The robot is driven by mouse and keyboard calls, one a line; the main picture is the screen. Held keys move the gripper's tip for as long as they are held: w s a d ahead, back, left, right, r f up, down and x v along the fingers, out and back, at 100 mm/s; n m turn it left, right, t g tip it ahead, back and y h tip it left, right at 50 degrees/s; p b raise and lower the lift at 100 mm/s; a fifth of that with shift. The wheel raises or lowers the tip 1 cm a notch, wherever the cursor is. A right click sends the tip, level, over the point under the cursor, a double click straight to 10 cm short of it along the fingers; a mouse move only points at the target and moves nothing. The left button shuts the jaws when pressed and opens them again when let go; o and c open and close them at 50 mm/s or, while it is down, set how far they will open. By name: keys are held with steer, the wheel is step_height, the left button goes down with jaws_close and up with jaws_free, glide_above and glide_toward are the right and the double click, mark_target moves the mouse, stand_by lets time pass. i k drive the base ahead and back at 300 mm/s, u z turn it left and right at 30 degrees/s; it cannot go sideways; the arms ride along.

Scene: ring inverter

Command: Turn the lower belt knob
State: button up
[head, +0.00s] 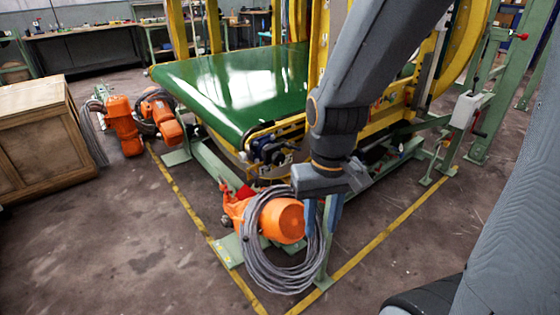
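The green belt (235,85) slopes down towards the front on the yellow ring machine. A dark blue and black mechanism (268,150) sits under its front corner. I cannot tell which part is the lower belt knob; it may be small or hidden behind my arm. My gripper (323,213) points down at the front of the machine, right of the mechanism and beside an orange motor (280,220). Its two blue fingers look apart, with nothing seen between them. My arm hides part of the yellow frame behind it.
A coiled grey cable (290,276) hangs around the front motor, close to my gripper. Two more orange motors (123,125) stand at left, near a wooden crate (40,140).

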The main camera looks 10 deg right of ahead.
mark_target(278, 159)
steer(key=k, duration=0.5)
steer(key=z, duration=1.5)
steer(key=i, duration=0.55)
steer(key=u, duration=1.15)
